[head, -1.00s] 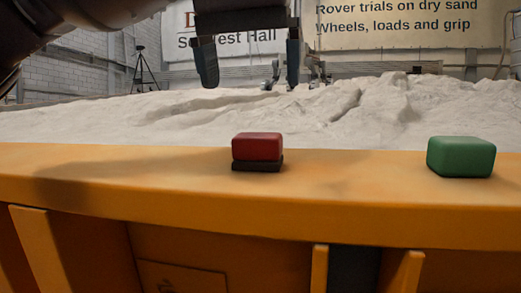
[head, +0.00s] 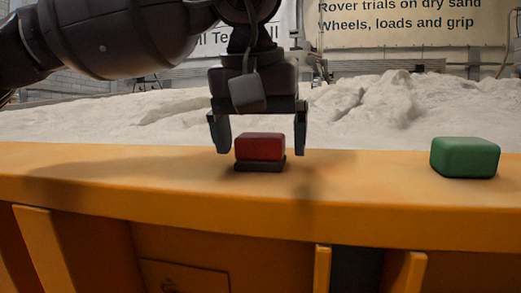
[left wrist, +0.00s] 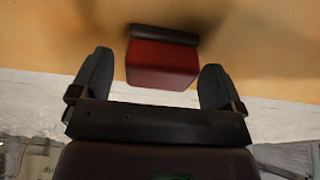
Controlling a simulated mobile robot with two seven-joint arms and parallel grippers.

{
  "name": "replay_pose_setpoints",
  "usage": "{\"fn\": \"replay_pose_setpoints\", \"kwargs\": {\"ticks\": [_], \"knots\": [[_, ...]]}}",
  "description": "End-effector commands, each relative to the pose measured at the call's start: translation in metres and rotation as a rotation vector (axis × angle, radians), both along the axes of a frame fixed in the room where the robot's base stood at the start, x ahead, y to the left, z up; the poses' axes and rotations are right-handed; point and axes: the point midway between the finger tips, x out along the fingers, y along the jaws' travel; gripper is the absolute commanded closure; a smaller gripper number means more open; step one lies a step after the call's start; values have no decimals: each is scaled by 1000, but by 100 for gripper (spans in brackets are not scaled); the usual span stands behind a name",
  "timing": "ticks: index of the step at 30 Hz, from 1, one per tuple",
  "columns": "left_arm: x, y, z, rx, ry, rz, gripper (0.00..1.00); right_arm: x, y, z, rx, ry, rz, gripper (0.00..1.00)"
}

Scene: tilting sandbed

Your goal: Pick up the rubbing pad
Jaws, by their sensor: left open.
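The rubbing pad appears to be the red block with a dark base (head: 260,147), lying on the orange ledge near the middle of the head view. It also shows in the left wrist view (left wrist: 162,62), red side toward the gripper and dark base away from it. My left gripper (head: 261,151) is open and points down just above the pad. In the head view its fingers flank the pad left and right, with a gap at each side. In the left wrist view the pad lies between the fingertips, and I see no contact. My right gripper is not in view.
A green block (head: 465,157) sits on the same orange ledge (head: 360,195) to the right, well apart from the pad. Pale sand (head: 380,110) with ridges lies behind the ledge. The ledge between the two blocks is clear.

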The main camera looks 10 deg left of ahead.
Motion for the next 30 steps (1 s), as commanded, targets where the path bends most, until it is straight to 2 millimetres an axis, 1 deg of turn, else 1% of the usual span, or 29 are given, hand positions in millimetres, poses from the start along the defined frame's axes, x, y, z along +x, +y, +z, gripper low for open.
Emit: {"fn": "replay_pose_setpoints", "kwargs": {"ticks": [2, 5, 12, 13, 19, 23, 26, 29, 30], "knots": [[0, 0, 0, 0, 0, 0, 6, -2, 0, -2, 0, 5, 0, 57], [0, 0, 0, 0, 0, 0, 20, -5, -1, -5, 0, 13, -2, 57], [0, 0, 0, 0, 0, 0, 57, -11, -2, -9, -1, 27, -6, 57], [0, 0, 1, 0, 0, 0, 60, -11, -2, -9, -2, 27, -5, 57], [0, 0, 1, 0, 0, 0, 60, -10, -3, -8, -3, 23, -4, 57], [0, 0, 7, -1, -1, 0, 60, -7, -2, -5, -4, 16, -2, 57], [0, -1, 19, -2, -2, 0, 60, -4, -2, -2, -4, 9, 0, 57], [0, -1, 38, -4, -1, 1, 60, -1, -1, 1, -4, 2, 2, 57], [0, -1, 47, -3, -2, 0, 60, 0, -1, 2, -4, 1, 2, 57]]}}
